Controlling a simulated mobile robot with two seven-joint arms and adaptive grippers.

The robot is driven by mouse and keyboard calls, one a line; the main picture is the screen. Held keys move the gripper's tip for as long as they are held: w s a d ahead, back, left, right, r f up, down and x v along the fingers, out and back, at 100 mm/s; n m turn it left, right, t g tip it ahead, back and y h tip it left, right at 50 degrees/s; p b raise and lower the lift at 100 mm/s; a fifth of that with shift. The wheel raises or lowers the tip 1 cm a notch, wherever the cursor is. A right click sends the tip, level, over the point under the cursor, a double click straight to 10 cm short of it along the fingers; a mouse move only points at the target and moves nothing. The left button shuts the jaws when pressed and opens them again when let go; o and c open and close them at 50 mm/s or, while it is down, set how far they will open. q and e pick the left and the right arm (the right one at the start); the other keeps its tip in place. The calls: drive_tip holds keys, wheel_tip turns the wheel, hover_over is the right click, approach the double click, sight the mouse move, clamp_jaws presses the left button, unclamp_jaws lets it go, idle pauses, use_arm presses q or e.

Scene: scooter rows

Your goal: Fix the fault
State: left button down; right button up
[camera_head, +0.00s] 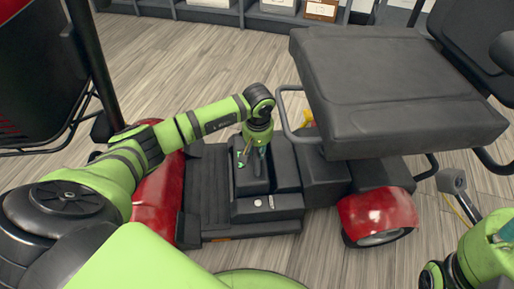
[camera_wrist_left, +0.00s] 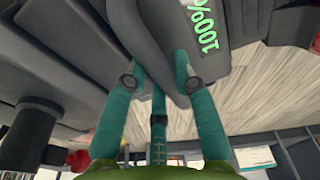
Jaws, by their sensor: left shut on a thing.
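A red and black mobility scooter stands before me, with a dark seat (camera_head: 385,85) and a black footboard (camera_head: 208,190). My left gripper (camera_head: 255,162) reaches down over the black housing between footboard and seat. It is shut on a dark grey battery pack, whose green "100%" display (camera_wrist_left: 207,32) shows in the left wrist view.
A black basket (camera_head: 38,75) and tiller post are at the upper left. A grey box-like piece with a yellow cable (camera_head: 453,182) is at the right. Shelves with boxes (camera_head: 321,9) line the back. Wooden floor (camera_head: 165,60) is bare behind the scooter.

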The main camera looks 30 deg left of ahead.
use_arm(q)
drive_tip(key=shift+a+f, duration=0.1)
drive_tip(key=shift+a, duration=0.05)
drive_tip(key=c, duration=0.9)
unclamp_jaws()
drive_tip(key=shift+s+f, duration=0.2)
drive_tip(key=r, duration=0.8)
drive_tip(key=s+d+r, duration=0.1)
drive_tip(key=r, duration=0.3)
drive_tip(key=shift+r, duration=0.15)
